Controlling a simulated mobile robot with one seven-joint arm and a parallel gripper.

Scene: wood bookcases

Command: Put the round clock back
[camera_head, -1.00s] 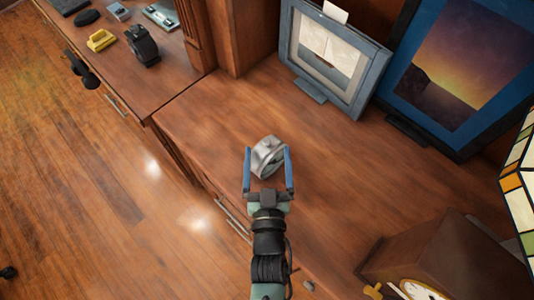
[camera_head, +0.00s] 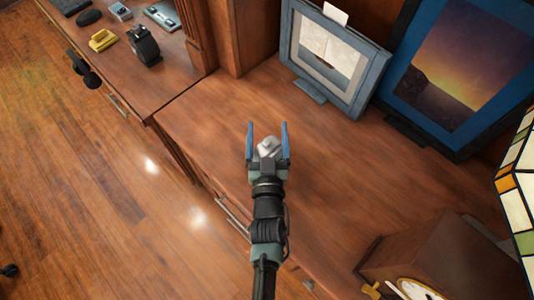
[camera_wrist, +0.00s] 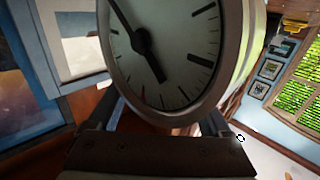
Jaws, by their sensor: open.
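The round clock (camera_head: 267,146) is a small silver-grey piece on the brown wooden cabinet top (camera_head: 340,180). In the head view my gripper partly covers it. My gripper (camera_head: 268,127) is open, with its two blue fingers on either side of the clock and their tips reaching past it. In the wrist view the clock's pale dial (camera_wrist: 165,50) is large and close, with black hands and a metal rim, its top cut off. Whether the fingers touch it I cannot tell.
A grey-framed picture (camera_head: 290,55) and a blue-framed sunset picture (camera_head: 395,110) stand at the back. A wooden mantel clock (camera_head: 440,255) is at lower right, by a stained-glass lamp (camera_head: 515,210). A yellow object (camera_head: 102,40) and a black device (camera_head: 143,44) lie on the left desk.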

